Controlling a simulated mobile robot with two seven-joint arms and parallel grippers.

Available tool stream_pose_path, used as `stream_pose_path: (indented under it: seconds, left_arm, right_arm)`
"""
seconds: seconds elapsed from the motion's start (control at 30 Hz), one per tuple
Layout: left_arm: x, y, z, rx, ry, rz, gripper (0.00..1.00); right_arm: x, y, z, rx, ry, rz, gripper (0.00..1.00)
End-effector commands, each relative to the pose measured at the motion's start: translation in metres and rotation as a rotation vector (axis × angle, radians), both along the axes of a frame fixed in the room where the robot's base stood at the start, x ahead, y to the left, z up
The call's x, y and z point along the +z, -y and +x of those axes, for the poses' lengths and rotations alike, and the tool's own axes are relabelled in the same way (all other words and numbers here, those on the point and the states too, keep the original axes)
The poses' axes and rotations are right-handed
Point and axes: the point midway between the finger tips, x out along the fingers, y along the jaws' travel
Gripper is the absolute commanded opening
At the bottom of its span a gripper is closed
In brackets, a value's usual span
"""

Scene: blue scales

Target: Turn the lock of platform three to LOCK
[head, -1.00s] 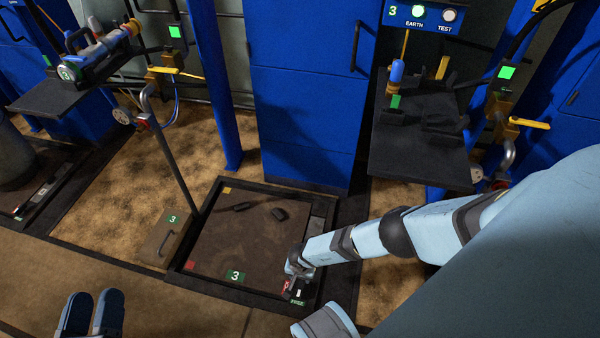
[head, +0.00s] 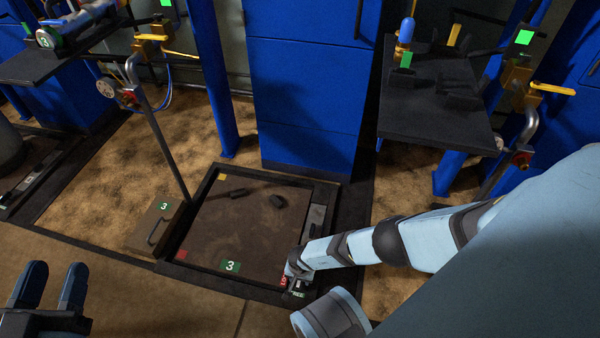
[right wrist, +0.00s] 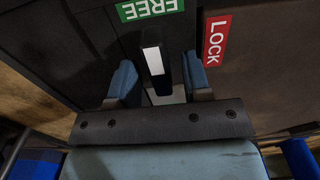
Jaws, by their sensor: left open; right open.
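Platform three (head: 215,232) is a brown square plate in a dark frame, with a green "3" label (head: 230,266) at its front. Its lock lever (right wrist: 153,58), black with a white stripe, shows in the right wrist view. The stripe points at the green FREE label (right wrist: 152,9); the red LOCK label (right wrist: 216,40) lies to the right. My right gripper (right wrist: 160,82) is open, with its blue fingers on either side of the lever; contact cannot be told. In the head view it is small and partly hidden at the platform's front right corner. My left gripper (head: 48,285) is open and empty at lower left.
A grey-brown box with a handle (head: 156,228) and a grey post (head: 170,150) stand at the platform's left. A blue cabinet (head: 305,100) stands behind. A dark shelf (head: 430,120) is at right.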

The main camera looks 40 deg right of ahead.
Motion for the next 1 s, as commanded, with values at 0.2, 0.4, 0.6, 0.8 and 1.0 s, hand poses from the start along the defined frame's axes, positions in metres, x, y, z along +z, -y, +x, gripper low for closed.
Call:
stream_pose_path:
  seconds: [0.2, 0.4, 0.6, 0.8, 1.0]
  left_arm:
    - [0.0004, 0.0001, -0.0001, 0.000, 0.000, 0.000, 0.43]
    - [0.0002, 0.0003, -0.0002, -0.001, -0.001, -0.001, 0.43]
    - [0.0001, 0.0003, -0.0002, -0.001, -0.001, 0.000, 0.43]
    - [0.0002, 0.0003, -0.0002, -0.001, -0.003, -0.001, 0.43]
    - [0.0008, 0.0004, -0.0004, -0.001, -0.007, -0.004, 0.43]
  right_arm:
    - [0.0005, -0.0002, -0.0001, 0.000, 0.000, 0.000, 0.31]
    - [0.0005, -0.0001, -0.0001, 0.000, 0.000, 0.000, 0.00]
    - [0.0005, -0.0002, -0.0001, -0.012, -0.001, 0.001, 0.00]
    - [0.0006, -0.0004, -0.0002, -0.082, -0.001, 0.001, 0.00]
    - [0.0009, -0.0007, -0.0003, -0.225, -0.001, 0.000, 0.00]
